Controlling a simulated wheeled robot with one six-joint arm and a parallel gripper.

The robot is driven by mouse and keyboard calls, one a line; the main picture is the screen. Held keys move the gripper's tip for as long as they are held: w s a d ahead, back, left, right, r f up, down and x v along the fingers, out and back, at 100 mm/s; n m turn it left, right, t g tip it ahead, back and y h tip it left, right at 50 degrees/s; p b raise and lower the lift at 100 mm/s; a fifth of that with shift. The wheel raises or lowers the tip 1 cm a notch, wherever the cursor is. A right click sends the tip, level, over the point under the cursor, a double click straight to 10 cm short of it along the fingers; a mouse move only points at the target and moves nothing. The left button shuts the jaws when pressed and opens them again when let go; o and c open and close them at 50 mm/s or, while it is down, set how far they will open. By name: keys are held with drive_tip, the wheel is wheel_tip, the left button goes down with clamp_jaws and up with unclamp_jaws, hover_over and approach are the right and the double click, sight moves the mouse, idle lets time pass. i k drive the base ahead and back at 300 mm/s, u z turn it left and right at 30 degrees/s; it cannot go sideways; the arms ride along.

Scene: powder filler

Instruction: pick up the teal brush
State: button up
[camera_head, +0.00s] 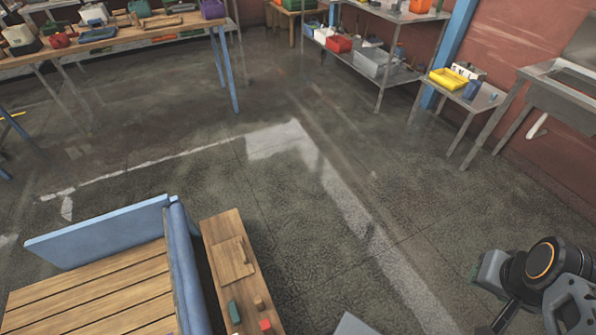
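A small teal piece (234,312) lies on the narrow wooden bench top at the bottom centre. My arm shows at the lower right, well to the right of the bench. Its end, my gripper (490,273), seems to be the grey part there. Its fingers do not show clearly, and I see nothing held.
The narrow bench (218,236) also bears a wooden board, a small brown block and a red block (266,326). A blue-edged slatted wooden platform (95,295) stands to its left. A metal side table (478,100) with a yellow tray (448,79) stands upper right. The middle floor is clear.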

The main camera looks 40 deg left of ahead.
sight(236, 319)
drive_tip(key=i, duration=1.25)
drive_tip(key=u, duration=4.2)
drive_tip(key=i, duration=0.5)
drive_tip(key=u, duration=0.1)
